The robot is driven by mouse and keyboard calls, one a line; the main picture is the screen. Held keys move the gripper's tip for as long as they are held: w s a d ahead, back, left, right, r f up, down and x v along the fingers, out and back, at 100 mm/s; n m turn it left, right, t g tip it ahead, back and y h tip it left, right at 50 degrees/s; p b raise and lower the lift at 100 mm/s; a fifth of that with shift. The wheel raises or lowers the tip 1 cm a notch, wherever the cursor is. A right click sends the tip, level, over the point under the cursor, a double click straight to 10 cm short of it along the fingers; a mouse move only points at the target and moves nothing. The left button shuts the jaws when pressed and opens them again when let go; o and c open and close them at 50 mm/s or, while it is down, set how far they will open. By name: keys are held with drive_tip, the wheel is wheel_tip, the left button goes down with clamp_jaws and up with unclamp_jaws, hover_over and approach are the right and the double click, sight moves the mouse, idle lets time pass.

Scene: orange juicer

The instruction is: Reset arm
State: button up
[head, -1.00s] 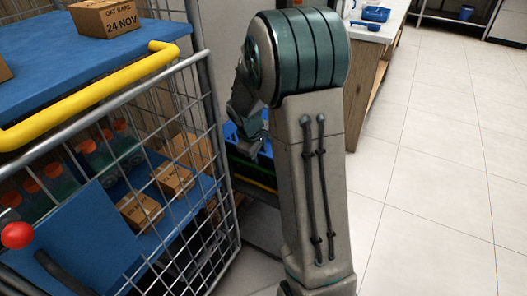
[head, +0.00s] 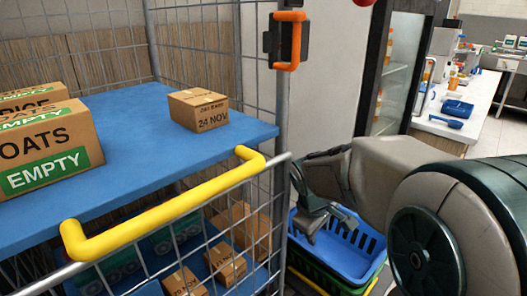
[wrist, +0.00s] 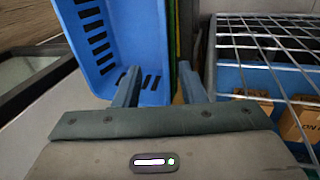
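My gripper (head: 325,222) hangs to the right of the wire cart, in front of and above the blue basket (head: 350,262). The blue basket also shows in the wrist view (wrist: 98,42), just beyond the left finger. My arm is bent and reaches in from the right side of the head view.
The wire cart (head: 165,212) with its yellow handle stands close at left. A fridge (head: 398,70) and a white counter (head: 470,110) with a blue scoop stand behind right.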

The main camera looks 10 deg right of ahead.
drive_tip(key=s+a+r+m+y+p, duration=0.1)
drive_tip(key=s+a+r+m+p, duration=0.1)
drive_tip(key=s+r+p, duration=0.5)
drive_tip(key=s+a+r+m+y+p, duration=0.1)
drive_tip(key=s+a+r+m+p, duration=0.2)
drive_tip(key=s+r+m+p, duration=0.2)
drive_tip(key=s+r+p, duration=0.3)
drive_tip(key=r+p, duration=0.3)
drive_tip(key=r, duration=0.2)
drive_tip(key=shift+r+m+y, duration=0.15)
drive_tip(key=shift+m+y, duration=0.15)
